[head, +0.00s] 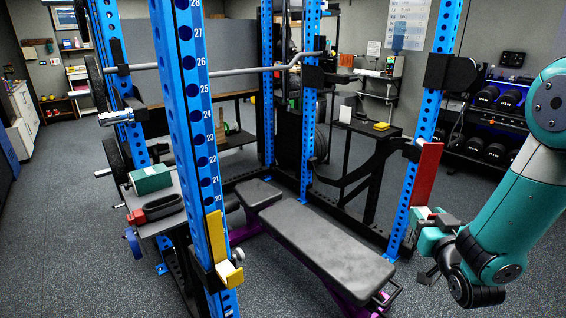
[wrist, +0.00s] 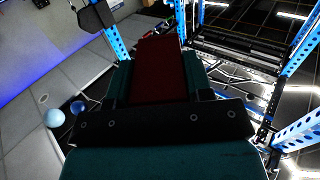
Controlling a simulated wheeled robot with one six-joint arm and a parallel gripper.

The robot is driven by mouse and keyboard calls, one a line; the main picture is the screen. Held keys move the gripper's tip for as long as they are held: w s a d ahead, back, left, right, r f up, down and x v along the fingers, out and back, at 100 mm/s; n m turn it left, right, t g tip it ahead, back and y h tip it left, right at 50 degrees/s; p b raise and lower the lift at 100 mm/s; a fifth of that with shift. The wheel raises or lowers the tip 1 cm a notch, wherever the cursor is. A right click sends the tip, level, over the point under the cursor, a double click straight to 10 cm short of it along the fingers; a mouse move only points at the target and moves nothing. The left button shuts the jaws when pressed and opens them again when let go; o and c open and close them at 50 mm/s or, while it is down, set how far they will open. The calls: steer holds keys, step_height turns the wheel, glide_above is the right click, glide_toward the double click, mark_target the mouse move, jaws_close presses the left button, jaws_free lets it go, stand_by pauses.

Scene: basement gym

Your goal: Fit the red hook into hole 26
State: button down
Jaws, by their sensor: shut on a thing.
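The red hook (head: 428,175) is upright in my gripper (head: 428,228), at the right of the head view. It overlaps the right blue upright (head: 437,70) in the picture; I cannot tell whether they touch. In the wrist view, the red hook (wrist: 160,75) lies between the two teal fingers of my gripper (wrist: 158,85), which is shut on it. Hole 26 (head: 187,62) is high on the near blue upright (head: 190,120), left of and well apart from my gripper. A yellow hook (head: 216,240) sits low on that upright, below number 20.
A barbell (head: 230,71) spans the rack near hole 26's height in the picture. A padded bench (head: 320,235) stands inside the rack. A side table (head: 165,222) holds a green box (head: 150,179) and a red-black item (head: 157,207). Dumbbell racks (head: 490,125) stand at right. Floor in front is open.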

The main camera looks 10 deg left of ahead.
steer(key=s+a+r+n+g+y+p, duration=0.1)
steer(key=s+a+r+n+y, duration=0.2)
steer(key=a, duration=0.6)
steer(key=s+a+r+n+g+y+p, duration=0.1)
steer(key=a+r+y+p, duration=0.15)
steer(key=a+r, duration=0.5)
steer(key=s+a+r+n+g+y+p, duration=0.1)
steer(key=s+a+r+n+g+y, duration=0.1)
steer(key=s+a, duration=0.4)
steer(key=s+a+r+n+g+y+p, duration=0.1)
steer(key=s+a+r, duration=0.4)
steer(key=a, duration=0.6)
steer(key=shift+s+a+r+n+g+y, duration=0.2)
steer(key=shift+s+a+n+g+y, duration=0.25)
steer(key=shift+s+y, duration=0.55)
steer(key=shift+w+d+y, duration=0.15)
steer(key=shift+d+y, duration=0.05)
steer(key=shift+y, duration=0.05)
steer(key=p+x, duration=0.6)
steer(key=x, duration=0.1)
steer(key=shift+r, duration=0.3)
steer(key=shift+w+a+f+p, duration=0.1)
steer(key=shift+a+f+p, duration=0.1)
steer(key=shift+p, duration=0.1)
